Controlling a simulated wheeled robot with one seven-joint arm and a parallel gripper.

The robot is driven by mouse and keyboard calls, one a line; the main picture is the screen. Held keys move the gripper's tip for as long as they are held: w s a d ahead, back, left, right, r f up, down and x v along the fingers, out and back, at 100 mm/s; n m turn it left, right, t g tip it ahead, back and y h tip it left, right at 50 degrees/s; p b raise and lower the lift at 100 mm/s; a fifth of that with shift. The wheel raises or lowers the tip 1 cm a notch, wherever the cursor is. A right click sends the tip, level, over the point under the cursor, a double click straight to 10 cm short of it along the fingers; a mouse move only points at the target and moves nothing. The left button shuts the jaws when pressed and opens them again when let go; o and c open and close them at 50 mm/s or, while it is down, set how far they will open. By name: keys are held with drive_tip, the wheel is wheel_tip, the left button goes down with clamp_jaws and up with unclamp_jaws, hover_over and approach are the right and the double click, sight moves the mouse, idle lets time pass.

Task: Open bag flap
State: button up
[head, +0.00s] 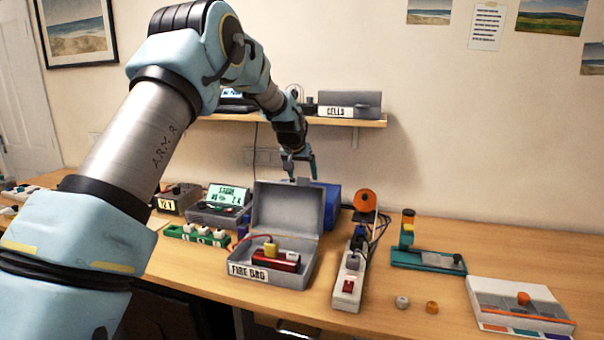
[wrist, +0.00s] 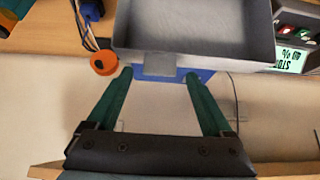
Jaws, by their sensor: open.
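The grey fire bag (head: 308,262), labelled "FIRE BAG", sits on the bench like an open box. Its flap (head: 285,208) stands raised at the back, its inner face toward the head camera. In the wrist view the rimmed flap (wrist: 195,28) fills the top middle, with a small grey tab (wrist: 160,72) on its edge. My gripper (head: 299,172) is open above and just behind the flap's top edge. In the wrist view its green fingers (wrist: 158,74) lie on either side of the tab, with gaps. I cannot tell whether either finger touches the flap.
A red battery pack (head: 275,259) with a yellow plug lies in the bag. A blue object (head: 329,197) stands behind the flap. A power strip (head: 349,280) and orange spool (head: 365,200) are on the right. A charger (head: 220,207) is on the left. A shelf (head: 350,122) hangs above.

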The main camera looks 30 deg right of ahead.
drive_tip(key=b+v, duration=0.4)
drive_tip(key=v, duration=0.6)
drive_tip(key=shift+r+b, duration=0.3)
drive_tip(key=shift+s+a, duration=0.1)
drive_tip(key=shift+a, duration=0.05)
drive_tip(key=s+a+f+n+y, duration=0.1)
drive_tip(key=a+f, duration=0.2)
drive_tip(key=a, duration=0.5)
drive_tip(key=s+a+f+n+y, duration=0.1)
drive_tip(key=a+f, duration=0.2)
drive_tip(key=a, duration=0.6)
drive_tip(key=s+a+f+n+g+y, duration=0.1)
drive_tip(key=s+a+f+n, duration=0.1)
drive_tip(key=s+a+f, duration=0.4)
drive_tip(key=s+a+f+n+g+y, duration=0.1)
drive_tip(key=s+a+f, duration=0.5)
drive_tip(key=s+a, duration=0.9)
drive_tip(key=a+n+g, duration=0.1)
drive_tip(key=a+n, duration=0.1)
drive_tip(key=a, duration=0.2)
drive_tip(key=shift+s+a+g+y, duration=0.15)
drive_tip(key=shift+a+g+y, duration=0.15)
